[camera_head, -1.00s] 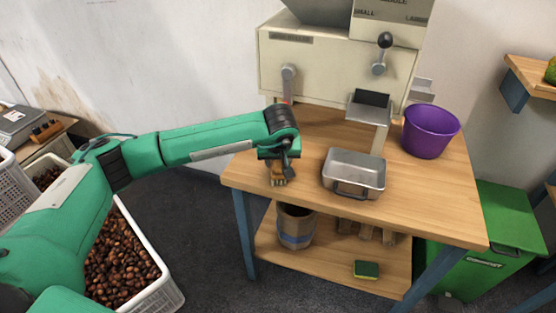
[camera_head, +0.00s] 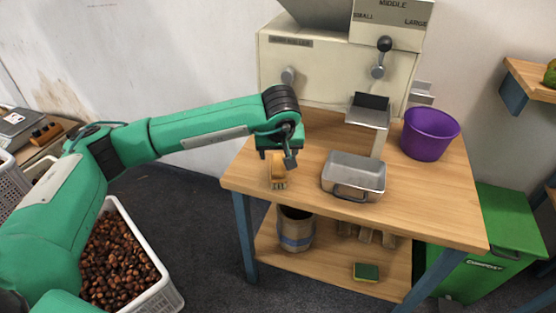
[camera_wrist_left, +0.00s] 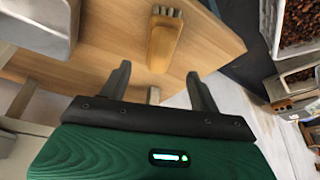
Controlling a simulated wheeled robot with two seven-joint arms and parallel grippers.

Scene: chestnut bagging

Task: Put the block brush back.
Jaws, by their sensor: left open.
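The block brush (camera_head: 278,172) has a tan wooden body and pale bristles. It lies on the wooden table (camera_head: 420,202) near its left end, left of the metal pan. It also shows in the left wrist view (camera_wrist_left: 163,42), ahead of the fingers and apart from them. My left gripper (camera_head: 282,156) hangs just above and behind the brush in the head view. In the left wrist view its two fingers (camera_wrist_left: 159,84) are spread with nothing between them. My right gripper is not in view.
A metal pan (camera_head: 354,172) stands right of the brush, with a purple bucket (camera_head: 430,134) beyond it. The cream machine (camera_head: 335,68) stands at the back. The lower shelf holds a barrel (camera_head: 296,228) and a sponge (camera_head: 366,271). A chestnut crate (camera_head: 160,290) stands at left.

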